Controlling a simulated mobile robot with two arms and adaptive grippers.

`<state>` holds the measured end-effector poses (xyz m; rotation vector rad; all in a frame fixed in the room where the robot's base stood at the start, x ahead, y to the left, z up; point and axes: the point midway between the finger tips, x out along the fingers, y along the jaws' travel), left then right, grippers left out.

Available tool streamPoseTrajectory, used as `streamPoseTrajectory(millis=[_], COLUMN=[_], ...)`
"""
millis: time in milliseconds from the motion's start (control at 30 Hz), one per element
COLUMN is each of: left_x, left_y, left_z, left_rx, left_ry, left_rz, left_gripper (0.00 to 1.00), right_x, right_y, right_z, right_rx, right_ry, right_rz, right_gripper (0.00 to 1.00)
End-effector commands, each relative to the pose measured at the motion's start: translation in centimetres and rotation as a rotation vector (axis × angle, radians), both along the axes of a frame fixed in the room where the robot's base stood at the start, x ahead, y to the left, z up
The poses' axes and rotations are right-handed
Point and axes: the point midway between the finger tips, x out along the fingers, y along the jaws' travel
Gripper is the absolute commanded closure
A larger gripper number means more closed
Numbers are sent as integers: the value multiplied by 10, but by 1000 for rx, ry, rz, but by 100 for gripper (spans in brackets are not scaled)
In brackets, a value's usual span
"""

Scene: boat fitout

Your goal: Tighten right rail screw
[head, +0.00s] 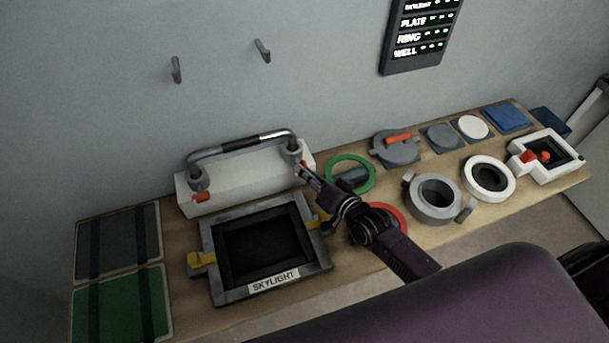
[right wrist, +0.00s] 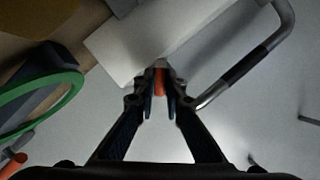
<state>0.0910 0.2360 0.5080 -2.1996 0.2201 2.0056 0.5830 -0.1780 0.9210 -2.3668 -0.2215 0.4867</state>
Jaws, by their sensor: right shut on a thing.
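The metal rail (head: 240,144) with a dark grip sits on a white block (head: 240,180) at the back of the bench. An orange-red screw (head: 201,197) shows at the rail's left foot. My right gripper (head: 304,172) is at the rail's right foot. In the right wrist view its fingers (right wrist: 160,90) are shut on the orange-red right rail screw (right wrist: 160,82), beside the rail's end (right wrist: 205,100). The screw's tip is hidden, so I cannot tell how deep it sits. My left gripper is not in view.
The skylight frame (head: 316,250) with yellow latches lies in front of the block. A green ring (head: 365,185) and a red ring (head: 402,214) lie close to my right gripper. Several round fittings stand farther right. A label board (head: 418,62) hangs on the wall.

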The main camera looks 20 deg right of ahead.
Motion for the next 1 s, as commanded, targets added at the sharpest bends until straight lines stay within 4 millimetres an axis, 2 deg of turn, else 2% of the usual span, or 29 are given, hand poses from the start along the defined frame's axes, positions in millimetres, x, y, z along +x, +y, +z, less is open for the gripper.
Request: streamPoseTrajectory(millis=[33, 500, 700, 1000], left_x=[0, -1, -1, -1], left_y=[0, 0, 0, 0], left_z=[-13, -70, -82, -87], left_rx=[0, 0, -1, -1], left_ry=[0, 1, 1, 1], left_rz=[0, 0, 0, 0], left_gripper=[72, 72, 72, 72], right_x=[-1, -2, -1, -2], right_y=[-1, -2, -2, -2], right_z=[-10, -12, -10, -8], right_rx=[38, 401, 483, 527], right_ry=[6, 20, 23, 26], right_rz=[3, 1, 1, 1], right_gripper=[100, 100, 100, 100])
